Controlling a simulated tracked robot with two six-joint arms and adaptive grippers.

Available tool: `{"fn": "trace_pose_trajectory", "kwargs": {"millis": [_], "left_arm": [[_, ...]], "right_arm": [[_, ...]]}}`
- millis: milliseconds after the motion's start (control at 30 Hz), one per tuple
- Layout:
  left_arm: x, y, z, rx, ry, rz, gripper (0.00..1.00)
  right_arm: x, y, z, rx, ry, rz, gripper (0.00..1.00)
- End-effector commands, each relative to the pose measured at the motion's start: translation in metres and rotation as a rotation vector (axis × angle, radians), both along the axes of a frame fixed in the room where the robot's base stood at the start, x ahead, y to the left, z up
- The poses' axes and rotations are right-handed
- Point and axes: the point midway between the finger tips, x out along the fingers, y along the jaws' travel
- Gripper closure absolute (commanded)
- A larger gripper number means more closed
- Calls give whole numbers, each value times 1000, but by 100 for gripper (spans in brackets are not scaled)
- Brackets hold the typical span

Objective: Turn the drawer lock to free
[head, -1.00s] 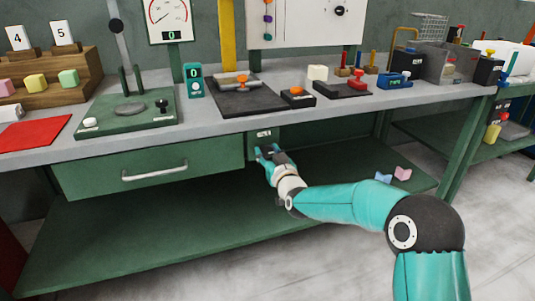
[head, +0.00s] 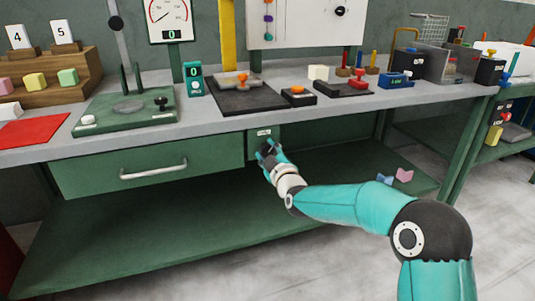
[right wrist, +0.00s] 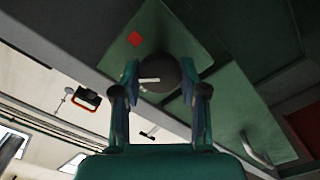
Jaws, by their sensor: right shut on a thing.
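The drawer lock is a dark round knob (right wrist: 160,72) with a white pointer line, set on a green panel. In the head view my right gripper (head: 267,151) is at the lock panel (head: 253,144), below a small white label (head: 264,132), and hides the knob. The green drawer (head: 90,174) beside it looks closed. My left gripper is not in view.
The drawer handle (head: 153,170) sticks out left of the lock; it also shows in the right wrist view (right wrist: 256,149). The worktop edge (head: 215,127) overhangs above the lock. A low green shelf (head: 150,235) lies below, with open room between.

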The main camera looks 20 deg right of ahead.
Motion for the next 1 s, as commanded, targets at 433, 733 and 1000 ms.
{"fn": "trace_pose_trajectory", "kwargs": {"millis": [433,733,1000], "left_arm": [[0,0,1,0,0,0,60],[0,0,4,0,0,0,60],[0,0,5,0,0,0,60]], "right_arm": [[0,4,-3,-421,-9,7,92],[0,5,-5,-649,-16,9,92],[0,6,-6,-756,-20,12,92]]}}
